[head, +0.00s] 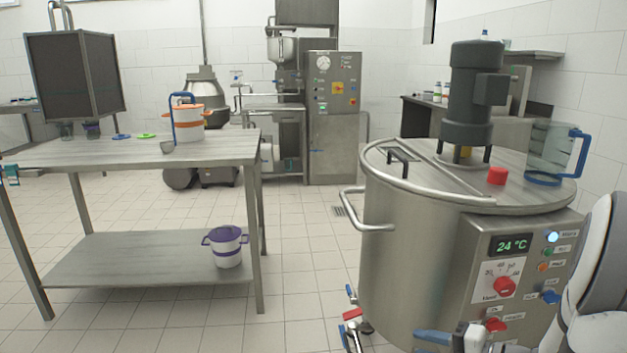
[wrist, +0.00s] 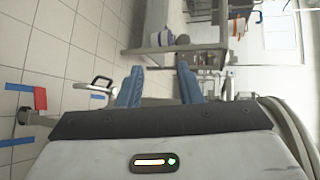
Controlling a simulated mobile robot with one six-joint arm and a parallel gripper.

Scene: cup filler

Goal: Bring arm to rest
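My gripper (wrist: 159,72) shows in the wrist view as two blue fingers. They stand apart, with nothing held between them. Part of my arm (head: 600,275) is at the lower right of the head view, in front of the steel tank (head: 410,240). A small blue part low in front of the tank in the head view may be a finger of mine, but I cannot tell for sure.
A clear pitcher with a blue handle (head: 553,152) stands on the tank lid, close to my arm. The tank's panel (head: 500,285) has knobs and reads 24 °C. A steel table (head: 140,152) stands at left, with a purple-lidded container (head: 227,250) on its lower shelf. Tiled floor (head: 305,240) lies clear between.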

